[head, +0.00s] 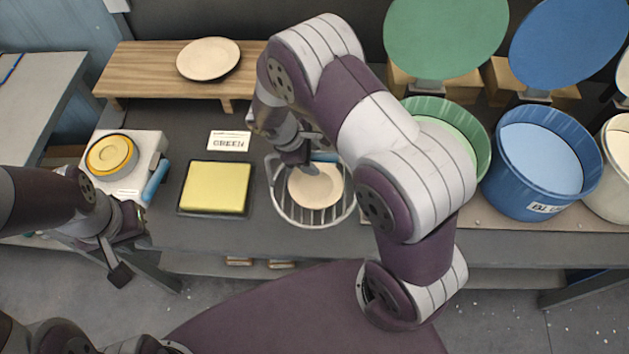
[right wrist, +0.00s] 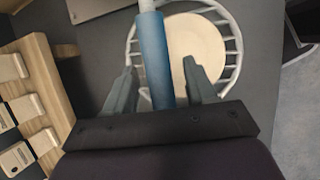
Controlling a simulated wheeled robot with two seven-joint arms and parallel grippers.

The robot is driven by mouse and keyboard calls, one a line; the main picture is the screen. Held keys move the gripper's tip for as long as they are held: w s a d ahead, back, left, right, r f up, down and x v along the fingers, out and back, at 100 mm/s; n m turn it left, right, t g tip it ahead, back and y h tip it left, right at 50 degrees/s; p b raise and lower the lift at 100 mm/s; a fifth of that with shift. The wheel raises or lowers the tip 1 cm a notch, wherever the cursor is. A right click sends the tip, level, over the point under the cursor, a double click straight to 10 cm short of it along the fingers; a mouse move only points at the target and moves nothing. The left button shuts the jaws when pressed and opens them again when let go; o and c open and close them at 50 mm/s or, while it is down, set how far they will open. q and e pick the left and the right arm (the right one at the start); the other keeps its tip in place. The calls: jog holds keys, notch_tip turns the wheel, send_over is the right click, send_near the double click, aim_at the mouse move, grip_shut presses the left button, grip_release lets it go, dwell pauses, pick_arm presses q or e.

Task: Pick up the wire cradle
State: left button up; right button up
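The wire cradle (head: 283,208) is a round white wire basket with a blue handle (head: 325,157), standing on the dark bench. A cream plate (head: 318,190) lies inside it. My right gripper (head: 306,168) is over the cradle, its tips partly hidden by the arm in the head view. In the right wrist view, its open fingers (right wrist: 158,88) stand on either side of the blue handle (right wrist: 153,55), with gaps visible; the cradle's wires (right wrist: 234,60) and the plate (right wrist: 198,50) show beyond. My left gripper (head: 128,243) is open and empty at the bench's front left.
A yellow pad in a black tray (head: 216,187) and a GREEN card (head: 230,141) lie left of the cradle. A white device with a yellow disc (head: 111,155) stands further left. A wooden shelf (head: 150,70) holds another plate (head: 208,59). Green (head: 478,135) and blue (head: 510,185) tubs stand right.

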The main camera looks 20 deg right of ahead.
jog(key=c, duration=1)
jog(key=shift+r, duration=0.1)
